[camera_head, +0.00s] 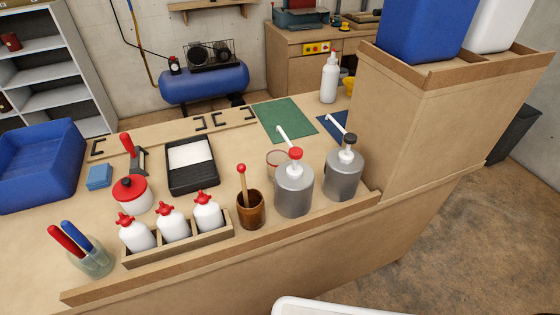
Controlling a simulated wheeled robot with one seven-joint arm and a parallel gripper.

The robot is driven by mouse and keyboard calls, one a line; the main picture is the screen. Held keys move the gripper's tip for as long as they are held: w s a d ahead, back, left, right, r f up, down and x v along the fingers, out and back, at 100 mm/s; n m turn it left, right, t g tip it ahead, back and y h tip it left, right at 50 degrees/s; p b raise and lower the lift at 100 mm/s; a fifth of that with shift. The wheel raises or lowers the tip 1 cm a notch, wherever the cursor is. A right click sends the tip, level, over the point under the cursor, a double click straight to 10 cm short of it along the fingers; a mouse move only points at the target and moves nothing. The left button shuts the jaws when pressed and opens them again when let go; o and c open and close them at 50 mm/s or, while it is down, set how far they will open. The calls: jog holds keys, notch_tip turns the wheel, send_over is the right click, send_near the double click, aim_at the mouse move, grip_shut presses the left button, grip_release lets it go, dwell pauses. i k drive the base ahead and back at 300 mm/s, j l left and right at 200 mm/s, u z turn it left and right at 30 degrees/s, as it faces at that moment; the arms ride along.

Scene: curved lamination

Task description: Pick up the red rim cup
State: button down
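The red rim cup (273,163) is a small, pale, see-through cup with a thin red rim. It stands on the workbench (225,140) in the middle of the view, just behind and left of the grey pump can with the red top (294,190). That can hides part of its right side and base. I cannot tell whether the cup and can touch. My gripper is not in view.
A brown pot with a wooden-handled tool (251,208), a crate of white bottles (180,243) and a second grey can (343,172) line the near edge. A raised lip (240,255) runs along it. A tall wooden box (410,120) stands right.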

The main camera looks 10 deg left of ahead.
aim_at(275, 158)
jog(key=i, duration=0.15)
jog(key=i+u, duration=0.15)
jog(key=u, duration=0.3)
jog(key=i+l+u, duration=0.1)
jog(key=u, duration=1.05)
